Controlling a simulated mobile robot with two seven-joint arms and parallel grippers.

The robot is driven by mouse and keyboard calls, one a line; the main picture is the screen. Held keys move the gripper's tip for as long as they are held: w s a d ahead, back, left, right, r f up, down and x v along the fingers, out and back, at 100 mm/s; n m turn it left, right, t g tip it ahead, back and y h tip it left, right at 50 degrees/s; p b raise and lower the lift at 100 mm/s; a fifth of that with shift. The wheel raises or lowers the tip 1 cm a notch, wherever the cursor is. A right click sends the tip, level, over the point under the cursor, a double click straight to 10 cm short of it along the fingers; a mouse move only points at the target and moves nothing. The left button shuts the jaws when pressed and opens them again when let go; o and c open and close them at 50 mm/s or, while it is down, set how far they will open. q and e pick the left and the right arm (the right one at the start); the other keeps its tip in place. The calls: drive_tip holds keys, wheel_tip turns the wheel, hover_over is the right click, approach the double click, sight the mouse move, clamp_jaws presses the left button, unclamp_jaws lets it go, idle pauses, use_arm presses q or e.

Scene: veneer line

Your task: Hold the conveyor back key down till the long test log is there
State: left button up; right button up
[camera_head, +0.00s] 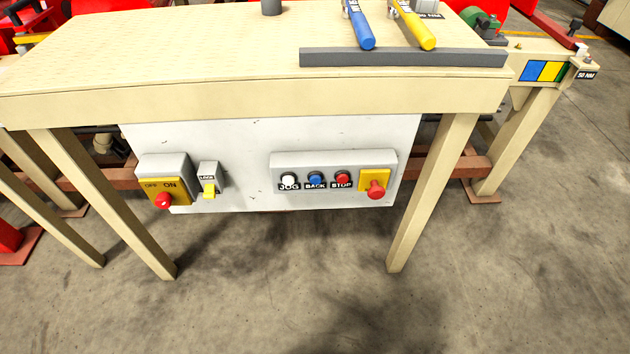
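The conveyor back key is a blue round button (316,178) labelled BACK, on a light grey button box (335,158) fixed to the white panel under the bench. It sits between a white JOG button (289,178) and a red STOP button (343,177). Nothing touches it. I cannot make out the long test log in this view. Neither of my grippers is in view.
A red mushroom button (376,189) on a yellow plate is right of STOP. An OFF/ON switch box (165,172) and a yellow-handled lock switch (209,188) are left. Bench legs (432,190) flank the panel; floor in front is clear.

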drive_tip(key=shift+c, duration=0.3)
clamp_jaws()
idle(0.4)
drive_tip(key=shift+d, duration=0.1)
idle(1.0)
